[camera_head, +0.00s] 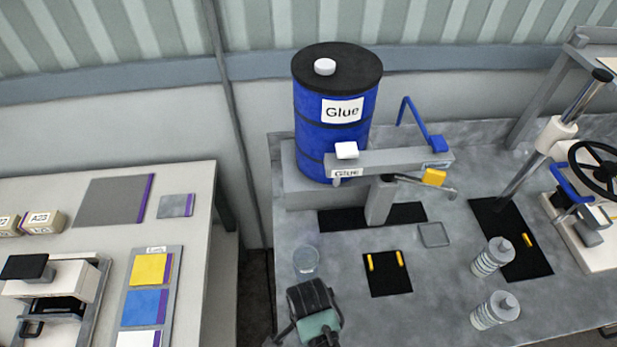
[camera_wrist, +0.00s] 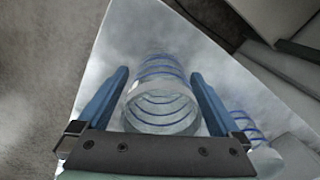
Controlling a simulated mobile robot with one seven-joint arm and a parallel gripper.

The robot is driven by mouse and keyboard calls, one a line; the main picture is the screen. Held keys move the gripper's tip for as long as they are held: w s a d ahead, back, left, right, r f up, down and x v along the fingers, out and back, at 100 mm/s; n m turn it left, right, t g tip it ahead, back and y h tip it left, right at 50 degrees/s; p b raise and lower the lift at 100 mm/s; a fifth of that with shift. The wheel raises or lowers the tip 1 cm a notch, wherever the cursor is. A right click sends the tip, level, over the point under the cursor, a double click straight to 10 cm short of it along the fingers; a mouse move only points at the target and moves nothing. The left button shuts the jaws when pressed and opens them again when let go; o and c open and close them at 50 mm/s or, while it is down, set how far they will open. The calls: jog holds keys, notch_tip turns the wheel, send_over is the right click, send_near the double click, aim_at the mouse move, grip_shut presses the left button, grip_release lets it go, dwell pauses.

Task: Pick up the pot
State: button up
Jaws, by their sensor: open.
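The pot (camera_head: 306,261) looks like a clear, round vessel standing on the grey table, left of the black mats. In the wrist view it shows as a clear cylinder (camera_wrist: 160,104) with blue rings, its round rim towards the camera. My gripper (camera_head: 309,287) is just in front of the pot in the head view. In the wrist view the two blue fingers of my gripper (camera_wrist: 159,74) are apart, one on each side of the pot. Small gaps seem to show beside it; contact is unclear.
The blue glue barrel (camera_head: 310,110) and its dispenser arm (camera_head: 385,162) stand behind. Two bottles (camera_head: 492,257) (camera_head: 495,310) stand to the right. A white table (camera_head: 190,265) is left across a gap. Another blue-ringed shape (camera_wrist: 243,124) shows right of the fingers.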

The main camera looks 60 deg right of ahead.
jog(key=c, duration=1.5)
jog(key=shift+r, duration=0.15)
